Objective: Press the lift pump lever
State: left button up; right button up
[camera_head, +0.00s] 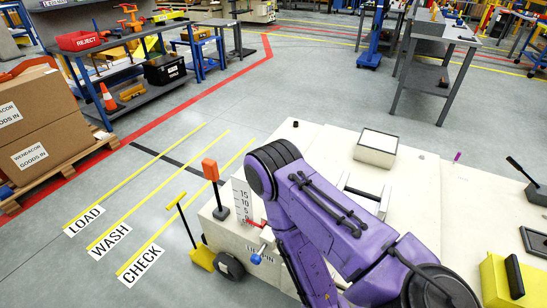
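No part is clearly marked as the lift pump lever. An orange-topped lever (210,170) stands upright on a black stem at the left corner of the cream carrier (310,140). Beside the carrier, a yellow-topped black rod (177,201) leans up from a yellow foot piece (203,257). A black lever (521,172) tilts from a black base at the far right. A white scale plate (243,199) with a red pointer is partly covered by my purple arm. That arm crosses the carrier from the lower right. Neither gripper shows.
A blue knob (257,258) sticks out of the carrier's side. A white-topped box (377,148) and a yellow block (512,282) sit on the carrier. Floor lanes LOAD, WASH and CHECK (140,266) are clear at left. Cardboard boxes (38,125) stand farther left.

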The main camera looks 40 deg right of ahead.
aim_at(210, 166)
jog(key=z, duration=1.6)
jog(key=k, duration=1.35)
jog(key=u, duration=0.4)
jog(key=i, duration=0.35)
jog(key=u, duration=0.65)
jog(key=i, duration=1.15)
jog(key=z, duration=0.75)
